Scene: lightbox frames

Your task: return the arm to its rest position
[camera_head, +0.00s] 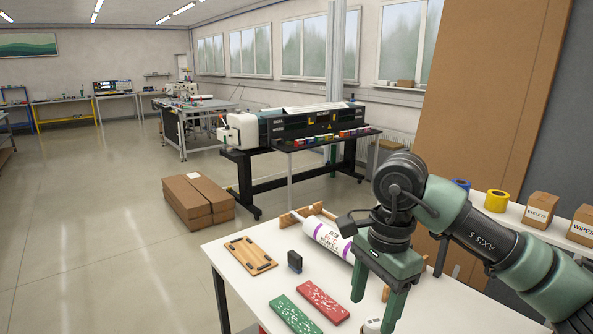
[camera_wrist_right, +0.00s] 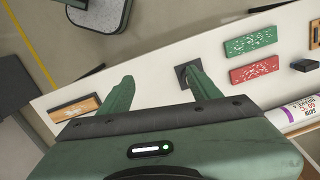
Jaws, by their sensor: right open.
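My right arm comes in from the right in the head view. Its green gripper (camera_head: 373,313) hangs fingers down over the right part of the white table (camera_head: 232,246), in front of a white tube with a purple band (camera_head: 327,236). In the wrist view the two green fingers (camera_wrist_right: 160,73) are spread apart with nothing held between them. A dark square item (camera_wrist_right: 182,72) shows partly behind one finger; I cannot tell whether they touch. My left gripper is not in view.
On the table lie a wooden board (camera_head: 250,256), a black block (camera_head: 295,262), a red sample (camera_head: 294,314) and a green sample (camera_head: 323,301). A shelf with a yellow roll (camera_head: 497,201) and small boxes (camera_head: 541,208) stands at right. Long cartons (camera_head: 198,200) lie on the floor.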

